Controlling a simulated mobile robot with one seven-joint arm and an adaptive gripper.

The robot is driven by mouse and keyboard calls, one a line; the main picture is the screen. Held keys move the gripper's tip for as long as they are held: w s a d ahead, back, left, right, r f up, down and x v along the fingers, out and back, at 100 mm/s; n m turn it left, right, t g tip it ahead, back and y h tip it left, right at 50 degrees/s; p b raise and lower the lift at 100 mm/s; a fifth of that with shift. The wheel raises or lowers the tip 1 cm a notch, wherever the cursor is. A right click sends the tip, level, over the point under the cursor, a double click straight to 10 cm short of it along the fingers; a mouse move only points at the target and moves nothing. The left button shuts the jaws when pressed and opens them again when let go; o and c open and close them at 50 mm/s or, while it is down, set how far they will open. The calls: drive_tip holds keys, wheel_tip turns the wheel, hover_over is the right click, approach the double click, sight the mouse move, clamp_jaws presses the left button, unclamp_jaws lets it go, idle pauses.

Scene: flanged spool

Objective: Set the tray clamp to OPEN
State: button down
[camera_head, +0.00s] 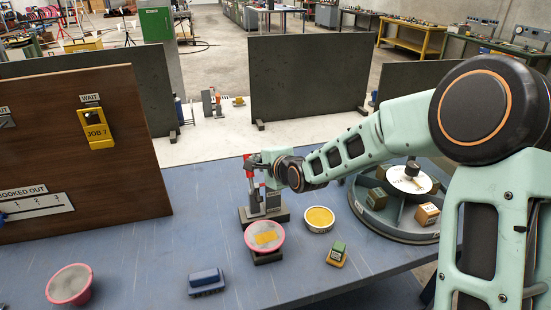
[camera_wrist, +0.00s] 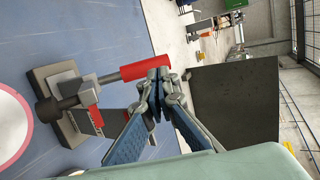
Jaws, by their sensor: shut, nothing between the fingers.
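The tray clamp (camera_head: 262,206) stands on a dark block on the blue table, with a red handle (camera_head: 249,170) that looks upright. In the wrist view the clamp's red handle (camera_wrist: 140,67) extends from a dark pivot towards my fingertips. My gripper (camera_wrist: 160,76) is shut and empty, its tips right at the free end of the handle; whether they touch it I cannot tell. In the head view my gripper (camera_head: 257,160) is small and partly hidden beside the handle. No OPEN marking is legible.
A pink-rimmed round dish (camera_head: 264,237) sits in front of the clamp. A yellow-topped tin (camera_head: 319,218), a green-and-tan block (camera_head: 337,254), a blue block (camera_head: 206,281) and another pink dish (camera_head: 69,284) lie nearby. A round compartment tray (camera_head: 357,205) stands right; a brown board (camera_head: 130,180) stands left.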

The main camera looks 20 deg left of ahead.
drive_tip(key=w+r+p+v, duration=0.1)
drive_tip(key=r+v, duration=0.1)
drive_tip(key=v, duration=0.8)
drive_tip(key=shift+s+r, duration=0.2)
drive_tip(key=shift+s, duration=0.05)
